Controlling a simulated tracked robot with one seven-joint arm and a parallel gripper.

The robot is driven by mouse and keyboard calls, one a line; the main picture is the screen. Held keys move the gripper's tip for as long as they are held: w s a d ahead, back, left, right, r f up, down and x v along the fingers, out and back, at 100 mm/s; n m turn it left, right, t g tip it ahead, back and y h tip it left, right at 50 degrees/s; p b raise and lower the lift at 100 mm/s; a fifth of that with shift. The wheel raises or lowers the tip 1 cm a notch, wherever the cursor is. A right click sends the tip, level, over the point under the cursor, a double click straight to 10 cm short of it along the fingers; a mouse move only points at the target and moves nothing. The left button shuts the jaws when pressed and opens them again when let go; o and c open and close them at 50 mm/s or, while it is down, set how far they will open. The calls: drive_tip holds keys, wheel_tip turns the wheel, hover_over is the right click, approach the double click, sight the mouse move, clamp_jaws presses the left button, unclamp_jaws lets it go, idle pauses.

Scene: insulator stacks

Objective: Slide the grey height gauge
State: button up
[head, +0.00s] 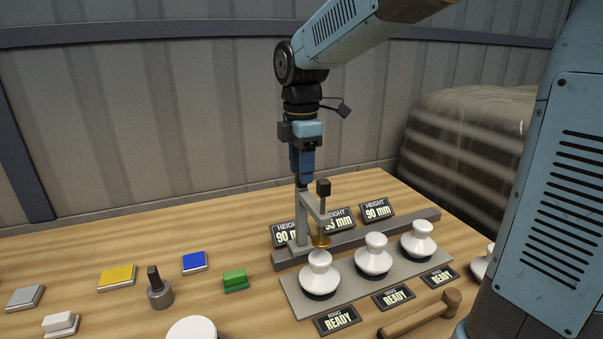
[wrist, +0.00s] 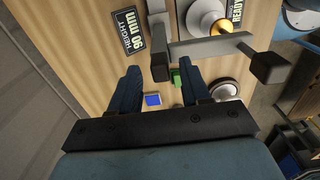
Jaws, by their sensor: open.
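The grey height gauge (head: 302,214) stands upright on the long grey rail (head: 355,238), at its left end. Its side arm carries a dark knob (head: 323,187) and a brass foot (head: 320,241) over the left white insulator stack (head: 319,272); I cannot tell whether the foot touches it. My gripper (head: 302,178) points down at the top of the gauge's post. In the wrist view my gripper (wrist: 160,78) is open, with the post (wrist: 159,42) lined up between its fingers. Contact with the post cannot be told.
Two more white insulator stacks (head: 373,256) (head: 418,241) stand rightward on the plate. Height signs (head: 377,209) stand behind the rail, READY signs (head: 392,298) in front. A mallet (head: 420,315) lies front right. Coloured blocks (head: 117,277) and a grey weight (head: 158,290) are at left.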

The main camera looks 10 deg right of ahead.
drive_tip(key=shift+f, duration=0.9)
clamp_jaws()
